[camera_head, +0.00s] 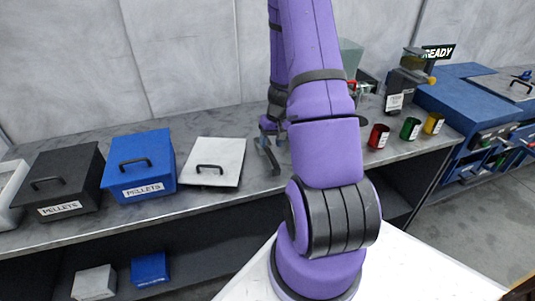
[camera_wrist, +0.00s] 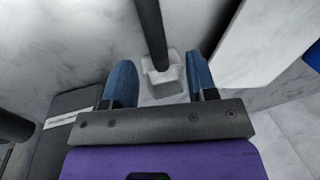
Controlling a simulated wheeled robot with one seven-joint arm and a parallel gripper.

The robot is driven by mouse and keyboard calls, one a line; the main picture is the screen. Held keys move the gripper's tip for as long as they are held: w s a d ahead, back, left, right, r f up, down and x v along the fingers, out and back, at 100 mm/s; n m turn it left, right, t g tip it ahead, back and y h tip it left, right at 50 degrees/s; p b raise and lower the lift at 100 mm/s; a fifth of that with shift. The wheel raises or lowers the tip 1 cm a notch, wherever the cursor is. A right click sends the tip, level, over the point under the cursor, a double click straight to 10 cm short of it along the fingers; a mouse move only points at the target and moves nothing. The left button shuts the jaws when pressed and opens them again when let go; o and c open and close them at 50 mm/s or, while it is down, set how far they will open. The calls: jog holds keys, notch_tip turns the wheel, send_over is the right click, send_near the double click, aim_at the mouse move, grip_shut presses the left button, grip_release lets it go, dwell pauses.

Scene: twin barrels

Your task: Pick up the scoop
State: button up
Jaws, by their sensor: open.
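My gripper (camera_wrist: 158,78) is open, with its blue fingers apart, in the wrist view. What looks like the scoop shows there as a dark rod-like handle (camera_wrist: 151,28) joined to a pale grey, blocky part (camera_wrist: 164,76). The grey part lies between the fingertips, and the handle runs away to the top edge. I cannot tell whether the fingers touch it. In the head view my gripper (camera_head: 268,152) is over the counter, just right of the white lidded box, partly behind my arm. I cannot make out the scoop clearly there.
On the grey counter (camera_head: 85,227) stand a black box (camera_head: 85,165), a blue pellets box (camera_head: 155,150) and a white lidded box (camera_head: 226,150). Right of my arm are red (camera_head: 378,137), green (camera_head: 410,130) and yellow (camera_head: 432,124) cups and a dispenser (camera_head: 405,78).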

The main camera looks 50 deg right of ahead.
aim_at(270, 150)
jog(key=shift+w+a+f, duration=0.15)
jog(key=shift+f, duration=1.2)
jog(key=shift+w+a+f, duration=0.1)
jog(key=shift+f, duration=1.25)
grip_shut()
